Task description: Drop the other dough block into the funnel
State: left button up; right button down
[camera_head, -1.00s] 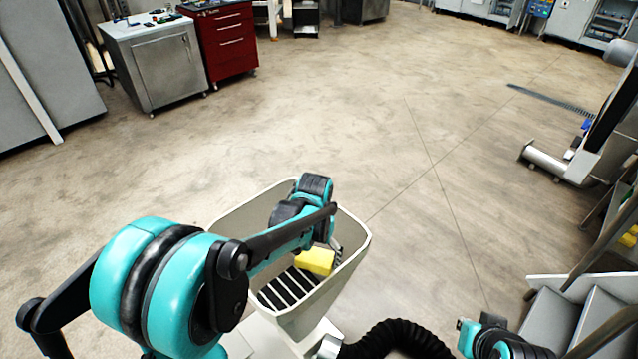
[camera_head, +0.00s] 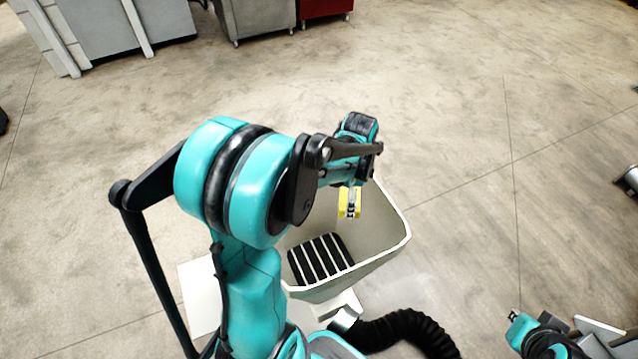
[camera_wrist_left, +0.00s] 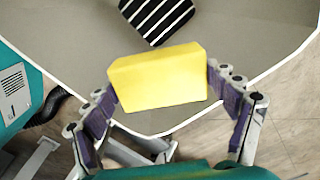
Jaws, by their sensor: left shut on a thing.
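The yellow dough block (camera_head: 350,203) is between the fingers of my left gripper (camera_head: 350,210). The left wrist view shows the block (camera_wrist_left: 158,78) with a finger pressed on each end. In the head view the block hangs in front of the inner far wall of the pale funnel (camera_head: 378,232). The funnel has a black-and-white striped grate (camera_head: 320,258) at its bottom, with no dough visible on it. My right gripper (camera_head: 514,316) is low at the right; its fingers are too small to read.
A black corrugated hose (camera_head: 405,330) runs from the funnel's base to the right. Grey and red cabinets (camera_head: 258,15) stand far back. The floor behind the funnel is clear.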

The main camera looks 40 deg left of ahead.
pick_arm(q)
jog(key=s+a+r+m+p, duration=0.2)
jog(key=s+a+m+p, duration=0.15)
jog(key=a+m, duration=0.6)
notch_tip(320, 180, down, 6)
jog(key=d+m+b, duration=0.1)
jog(key=b, duration=0.4)
jog(key=shift+s+d+b, duration=0.15)
jog(key=shift+d+b, duration=0.2)
jog(key=shift+b, duration=0.05)
jog(key=shift+m, duration=0.25)
jog(key=o, duration=1.2)
